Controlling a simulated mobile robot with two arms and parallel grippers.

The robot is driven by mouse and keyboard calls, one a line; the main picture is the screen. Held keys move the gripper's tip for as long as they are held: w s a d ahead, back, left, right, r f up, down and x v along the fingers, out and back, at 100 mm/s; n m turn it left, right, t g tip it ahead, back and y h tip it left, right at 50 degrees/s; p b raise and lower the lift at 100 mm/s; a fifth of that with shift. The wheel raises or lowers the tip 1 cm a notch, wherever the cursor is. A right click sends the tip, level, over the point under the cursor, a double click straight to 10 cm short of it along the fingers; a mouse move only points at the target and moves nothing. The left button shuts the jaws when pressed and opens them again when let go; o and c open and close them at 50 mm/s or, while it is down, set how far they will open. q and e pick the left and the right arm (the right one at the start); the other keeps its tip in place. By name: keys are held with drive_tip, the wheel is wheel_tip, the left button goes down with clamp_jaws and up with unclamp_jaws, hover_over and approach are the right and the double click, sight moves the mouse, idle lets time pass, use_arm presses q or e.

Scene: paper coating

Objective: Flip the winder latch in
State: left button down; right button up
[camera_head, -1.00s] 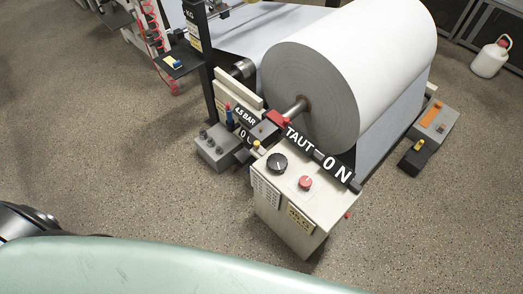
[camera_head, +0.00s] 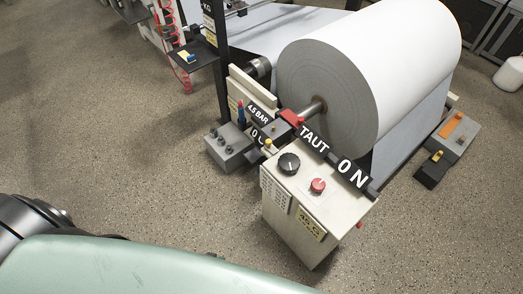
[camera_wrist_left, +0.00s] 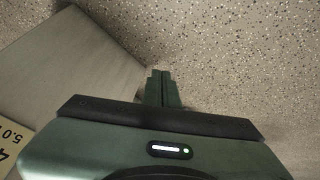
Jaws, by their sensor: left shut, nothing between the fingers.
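The winder holds a large white paper roll (camera_head: 375,75) on a metal shaft. A red block (camera_head: 292,118) sits at the shaft's near end, between the "4.5 BAR" sign and the "TAUT" sign. It may be the latch, but its position is hard to read. In the left wrist view my left gripper (camera_wrist_left: 161,74) has its green fingers together, with nothing between them. The fingers are above speckled floor, beside a pale panel (camera_wrist_left: 75,65). The gripper is outside the head view. My right gripper is in neither view.
A pale control cabinet (camera_head: 315,205) with a black knob (camera_head: 289,163) and a red knob (camera_head: 318,185) stands in front of the roll. A grey box (camera_head: 230,145) is at its left, an orange-topped unit (camera_head: 458,130) at right. The floor at left is clear.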

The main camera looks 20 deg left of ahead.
use_arm(q)
drive_tip(key=w+r+n+t+b, duration=0.2)
drive_tip(key=w+b, duration=0.1)
drive_tip(key=w, duration=0.4)
drive_tip(key=w+a+r+n+t+b, duration=0.1)
drive_tip(key=w+r+n+t+b, duration=0.2)
drive_tip(key=w, duration=0.5)
drive_tip(key=w+r+n+t+b, duration=0.2)
drive_tip(key=w+b, duration=0.2)
drive_tip(key=w, duration=0.3)
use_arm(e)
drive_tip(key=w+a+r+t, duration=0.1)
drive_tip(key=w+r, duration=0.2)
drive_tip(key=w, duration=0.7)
use_arm(q)
drive_tip(key=w+a+r+n+t+b, duration=0.2)
drive_tip(key=w+r+n+t+b, duration=0.4)
drive_tip(key=r, duration=0.9)
drive_tip(key=w+n+b, duration=0.2)
drive_tip(key=w+b, duration=0.1)
drive_tip(key=w, duration=0.1)
drive_tip(key=shift+r, duration=0.15)
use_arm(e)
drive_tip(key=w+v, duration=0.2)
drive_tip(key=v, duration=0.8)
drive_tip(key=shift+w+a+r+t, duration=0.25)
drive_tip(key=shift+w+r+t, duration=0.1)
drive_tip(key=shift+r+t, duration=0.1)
use_arm(q)
drive_tip(key=shift+w, duration=0.15)
